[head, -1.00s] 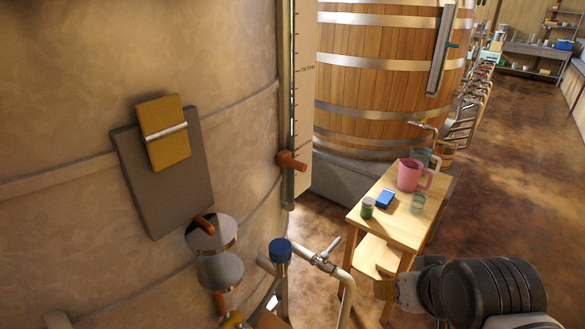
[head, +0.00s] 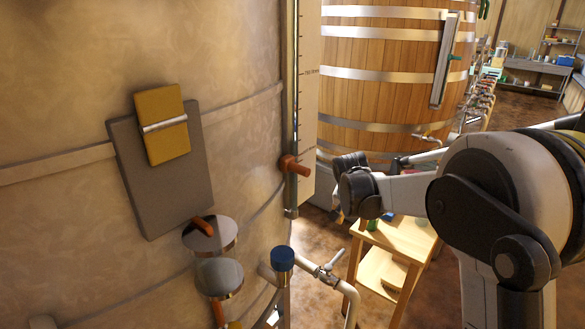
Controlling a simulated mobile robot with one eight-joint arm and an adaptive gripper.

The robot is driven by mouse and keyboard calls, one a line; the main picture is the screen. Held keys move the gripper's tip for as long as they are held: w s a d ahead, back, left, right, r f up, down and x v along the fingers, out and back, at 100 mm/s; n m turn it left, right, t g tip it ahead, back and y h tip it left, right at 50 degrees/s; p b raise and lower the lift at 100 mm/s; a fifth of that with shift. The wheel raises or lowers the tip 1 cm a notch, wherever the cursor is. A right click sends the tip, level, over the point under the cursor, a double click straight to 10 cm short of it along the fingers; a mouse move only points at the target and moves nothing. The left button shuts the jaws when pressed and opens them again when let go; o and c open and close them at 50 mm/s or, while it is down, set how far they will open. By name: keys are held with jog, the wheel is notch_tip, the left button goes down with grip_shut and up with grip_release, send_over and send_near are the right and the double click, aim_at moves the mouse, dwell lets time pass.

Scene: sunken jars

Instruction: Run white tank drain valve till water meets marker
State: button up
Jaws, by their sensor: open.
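The pale, whitish tank (head: 230,110) fills the left. A sight gauge with a white scale strip (head: 306,105) runs up its right side. An orange-brown marker (head: 295,166) sticks out low on the gauge. The water level is too small to tell. Below, a pale pipe with a drain valve (head: 328,272) leaves the tank; its light lever slants up to the right. My gripper (head: 338,213) is at the end of my arm, right of the gauge and above the valve, touching neither. It is open, mostly hidden behind my wrist.
A green jar (head: 373,224) shows there. A blue-capped pipe (head: 282,258) stands left of the valve. A wooden barrel tank (head: 385,85) is behind.

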jog(key=m+h+b, duration=0.1)
jog(key=m, duration=0.1)
send_over(338, 255)
jog(key=s+a, duration=0.2)
jog(key=shift+g, duration=0.4)
jog(key=f, duration=1.7)
jog(key=shift+d+f, duration=0.2)
jog(key=shift+f, duration=0.15)
jog(key=b+x, duration=0.3)
jog(key=x, duration=0.4)
jog(key=shift+w+d+f, duration=0.1)
jog(key=shift+f, duration=0.15)
jog(key=shift+r, duration=0.2)
grip_shut()
